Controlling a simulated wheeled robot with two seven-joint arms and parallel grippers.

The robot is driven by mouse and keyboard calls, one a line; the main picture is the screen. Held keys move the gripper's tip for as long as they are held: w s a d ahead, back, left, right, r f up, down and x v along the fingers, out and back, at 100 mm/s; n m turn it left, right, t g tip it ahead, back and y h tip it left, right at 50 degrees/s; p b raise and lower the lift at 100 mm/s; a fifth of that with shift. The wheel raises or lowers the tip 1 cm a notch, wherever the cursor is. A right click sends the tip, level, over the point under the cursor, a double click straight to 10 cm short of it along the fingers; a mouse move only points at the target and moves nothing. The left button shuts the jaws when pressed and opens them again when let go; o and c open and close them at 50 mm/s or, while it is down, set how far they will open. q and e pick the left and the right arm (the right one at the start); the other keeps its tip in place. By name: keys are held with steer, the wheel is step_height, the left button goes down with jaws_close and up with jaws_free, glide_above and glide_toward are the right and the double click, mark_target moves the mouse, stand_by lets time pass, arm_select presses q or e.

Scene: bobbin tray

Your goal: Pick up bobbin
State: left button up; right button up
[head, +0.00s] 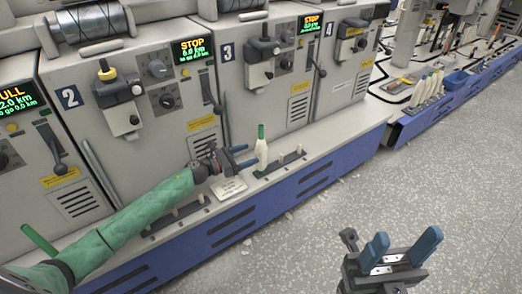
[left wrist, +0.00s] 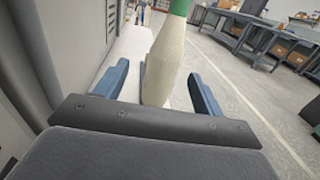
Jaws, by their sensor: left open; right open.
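A cream bobbin with a green top (head: 261,150) stands upright on the ledge in front of the machine numbered 3. My left gripper (head: 246,156) is open, with its blue fingers reaching toward the bobbin from the left. In the left wrist view the bobbin (left wrist: 164,62) stands in the gap between the two open blue fingers; I cannot tell whether either touches it. My right gripper (head: 402,252) is open and empty, over the floor at the lower right.
A dark peg rail (head: 278,165) with short pegs runs along the ledge by the bobbin. Machine fronts (head: 262,90) with levers and knobs rise behind. Several more bobbins (head: 428,88) stand on the far ledge at right. The grey floor (head: 330,235) is clear.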

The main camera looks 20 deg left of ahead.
mark_target(264, 150)
arm_select(q)
steer(key=shift+s+d+x, duration=0.1)
steer(key=shift+x, duration=1.85)
steer(key=shift+s+d+x, duration=0.1)
steer(key=shift+d+x, duration=0.05)
steer(key=shift+x, duration=1.75)
steer(key=shift+f, duration=0.1)
steer(key=c, duration=1.1)
